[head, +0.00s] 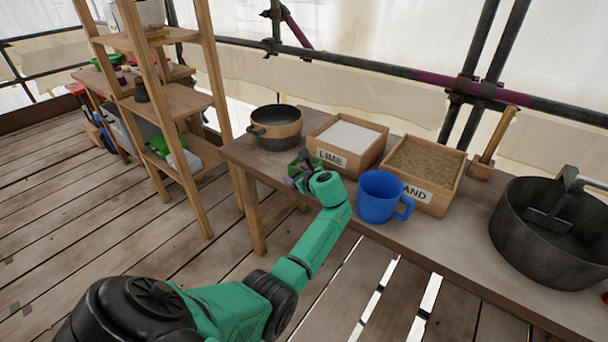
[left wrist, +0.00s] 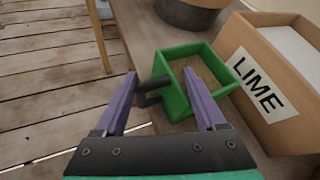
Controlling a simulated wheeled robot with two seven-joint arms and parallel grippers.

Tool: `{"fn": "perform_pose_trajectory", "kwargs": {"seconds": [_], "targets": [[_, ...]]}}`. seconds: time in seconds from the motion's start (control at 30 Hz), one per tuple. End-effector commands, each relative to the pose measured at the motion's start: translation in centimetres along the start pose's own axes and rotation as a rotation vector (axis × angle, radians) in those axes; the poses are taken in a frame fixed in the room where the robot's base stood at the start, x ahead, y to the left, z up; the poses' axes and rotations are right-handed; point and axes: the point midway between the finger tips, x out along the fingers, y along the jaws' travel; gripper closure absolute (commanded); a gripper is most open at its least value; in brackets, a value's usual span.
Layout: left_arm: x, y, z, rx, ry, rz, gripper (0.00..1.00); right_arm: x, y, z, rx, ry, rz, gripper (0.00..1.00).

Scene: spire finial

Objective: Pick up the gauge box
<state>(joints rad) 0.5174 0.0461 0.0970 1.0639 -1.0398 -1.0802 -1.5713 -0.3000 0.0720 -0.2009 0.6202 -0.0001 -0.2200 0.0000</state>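The gauge box is a small open-topped green box (left wrist: 172,108) with a dark handle (left wrist: 152,91) on its left side. It stands on the wooden table beside the box marked LIME. In the head view the green box (head: 294,167) is mostly hidden by my left gripper (head: 301,179). In the left wrist view my left gripper (left wrist: 160,74) is open, its two purple fingers apart. The handle shows between the fingers, and the right finger overlaps the box in the picture. I cannot tell whether they touch. My right gripper is not in view.
The LIME box (head: 346,143), the sand box (head: 425,174), a blue mug (head: 382,197), a pot (head: 275,128) and a large dark tub (head: 550,237) stand on the table (head: 463,245). A wooden shelf (head: 175,100) stands to the left.

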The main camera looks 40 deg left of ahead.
Motion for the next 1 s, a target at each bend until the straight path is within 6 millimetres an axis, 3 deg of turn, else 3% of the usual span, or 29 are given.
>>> {"fn": "perform_pose_trajectory", "kwargs": {"seconds": [0.03,0.1,0.13,0.57,0.63,0.77,1.0], "targets": [[0.0,0.1,-0.1,0.001,0.001,0.001,0.6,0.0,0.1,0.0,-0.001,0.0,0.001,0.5],[0.0,0.1,-0.1,0.001,0.002,0.001,0.87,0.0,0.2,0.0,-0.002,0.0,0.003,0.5],[0.0,0.1,-0.1,0.001,0.002,0.002,0.94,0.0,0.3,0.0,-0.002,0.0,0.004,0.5],[-0.2,-0.1,0.3,0.001,0.002,0.002,0.95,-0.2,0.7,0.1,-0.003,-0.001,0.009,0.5],[-0.5,-0.2,0.9,-0.001,0.001,0.002,1.0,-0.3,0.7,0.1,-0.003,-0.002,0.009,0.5],[-1.7,-1.0,3.3,-0.003,-0.001,0.0,1.0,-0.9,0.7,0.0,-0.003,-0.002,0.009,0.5],[-5.7,-3.3,10.9,-0.007,-0.003,-0.005,1.0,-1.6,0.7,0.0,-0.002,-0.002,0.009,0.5]]}}
